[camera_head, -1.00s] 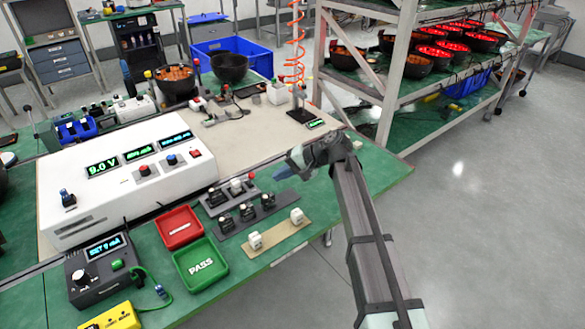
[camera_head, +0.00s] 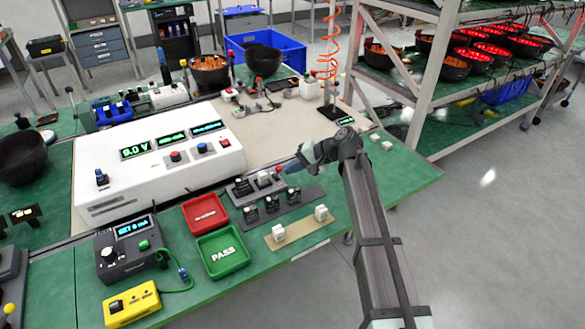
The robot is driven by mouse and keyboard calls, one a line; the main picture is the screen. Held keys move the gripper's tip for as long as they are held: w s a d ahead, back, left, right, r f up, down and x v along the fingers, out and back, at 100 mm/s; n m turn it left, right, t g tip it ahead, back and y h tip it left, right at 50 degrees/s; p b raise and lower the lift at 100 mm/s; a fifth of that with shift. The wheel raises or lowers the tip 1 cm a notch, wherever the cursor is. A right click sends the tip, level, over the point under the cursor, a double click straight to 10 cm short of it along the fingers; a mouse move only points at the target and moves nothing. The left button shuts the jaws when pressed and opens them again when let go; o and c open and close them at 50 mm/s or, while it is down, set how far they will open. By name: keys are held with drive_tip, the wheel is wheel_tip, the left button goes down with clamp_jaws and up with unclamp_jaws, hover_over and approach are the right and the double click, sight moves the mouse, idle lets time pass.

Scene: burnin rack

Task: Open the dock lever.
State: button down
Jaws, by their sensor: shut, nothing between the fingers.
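My gripper (camera_head: 297,161) hangs over the right part of the green bench (camera_head: 395,178), above the small module strips. Its fingers point left and look shut and empty, though they are small in the picture. I cannot tell for sure which part is the dock lever. A thin dark rod (camera_head: 75,100) leans at the back left, behind the white instrument box. A yellow ball knob (camera_head: 10,309) is partly cut off at the lower left edge. My gripper is well apart from both.
The white instrument box (camera_head: 92,190) with green displays stands at left centre. A red tray (camera_head: 205,212), a green PASS tray (camera_head: 222,254), a black meter (camera_head: 125,250) and a yellow box (camera_head: 131,303) lie in front. A rack (camera_head: 425,100) with red-lit bowls stands at right.

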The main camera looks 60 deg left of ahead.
drive_tip(key=shift+a+r+h, duration=0.1)
drive_tip(key=shift+a+h, duration=0.1)
drive_tip(key=shift+h, duration=0.1)
drive_tip(key=shift+a+r+h, duration=0.2)
drive_tip(key=shift+a+h, duration=0.1)
drive_tip(key=a, duration=0.1)
drive_tip(key=a+r+m+h, duration=0.1)
drive_tip(key=a, duration=0.1)
drive_tip(key=shift+a, duration=0.3)
idle(0.5)
drive_tip(key=shift+r, duration=0.2)
drive_tip(key=shift+r, duration=0.6)
